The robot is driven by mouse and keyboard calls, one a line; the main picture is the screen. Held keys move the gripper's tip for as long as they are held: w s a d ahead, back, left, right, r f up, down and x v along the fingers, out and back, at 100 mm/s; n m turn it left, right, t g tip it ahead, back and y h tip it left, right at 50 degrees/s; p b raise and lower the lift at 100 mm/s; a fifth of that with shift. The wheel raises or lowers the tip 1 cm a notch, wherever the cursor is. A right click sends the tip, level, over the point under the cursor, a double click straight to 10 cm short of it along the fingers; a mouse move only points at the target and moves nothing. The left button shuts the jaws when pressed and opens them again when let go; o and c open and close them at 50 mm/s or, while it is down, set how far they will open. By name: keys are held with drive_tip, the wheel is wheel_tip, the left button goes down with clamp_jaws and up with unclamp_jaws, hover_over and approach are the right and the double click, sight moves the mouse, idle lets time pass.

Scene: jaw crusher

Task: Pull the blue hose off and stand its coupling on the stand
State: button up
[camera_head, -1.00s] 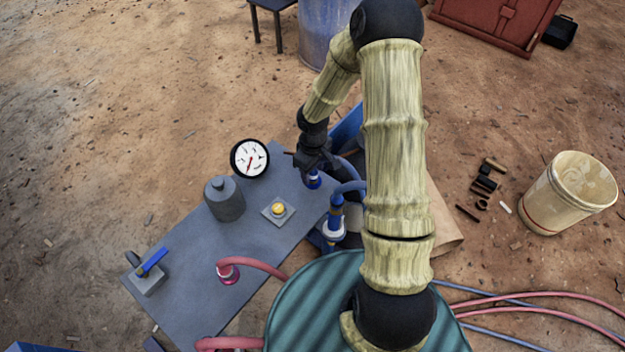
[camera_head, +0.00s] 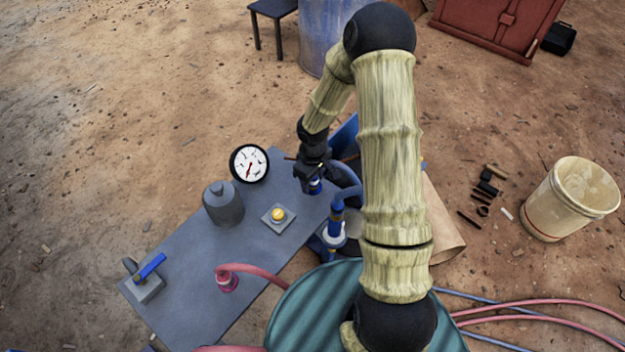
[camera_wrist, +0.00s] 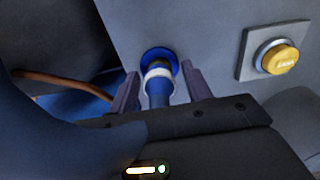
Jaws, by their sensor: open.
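The blue hose (camera_head: 347,188) runs from a blue coupling (camera_head: 314,186) at the right end of the grey panel. In the wrist view the coupling (camera_wrist: 158,82), blue with a white band, sits against a round blue fitting on the panel. My gripper (camera_head: 314,178) is open, with its two fingers (camera_wrist: 160,88) on either side of the coupling and a gap showing at each side. A blue-and-white upright piece (camera_head: 334,236) stands just beside the panel with blue hose at its top; I cannot tell whether it is the stand.
The panel (camera_head: 190,270) carries a yellow button (camera_head: 277,214), a gauge (camera_head: 249,164), a grey cylinder (camera_head: 223,204) and a blue-handled valve (camera_head: 150,268). A red hose (camera_head: 250,270) and a green ribbed drum (camera_head: 320,305) lie nearer. A bucket (camera_head: 570,200) stands at the right.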

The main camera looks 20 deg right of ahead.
idle(0.8)
clamp_jaws()
drive_tip(key=shift+r, duration=0.15)
drive_tip(key=shift+r+p, duration=2.85)
drive_tip(key=shift+p, duration=0.1)
drive_tip(key=shift+w+d+r+m, duration=0.15)
drive_tip(key=shift+w+r+m, duration=0.15)
drive_tip(key=shift+r+m, duration=0.35)
drive_tip(key=r+m, duration=0.1)
drive_tip(key=m, duration=0.1)
drive_tip(key=w+r+m, duration=0.1)
drive_tip(key=m, duration=0.1)
drive_tip(key=r+m, duration=0.1)
drive_tip(key=m, duration=0.1)
drive_tip(key=shift+w, duration=0.35)
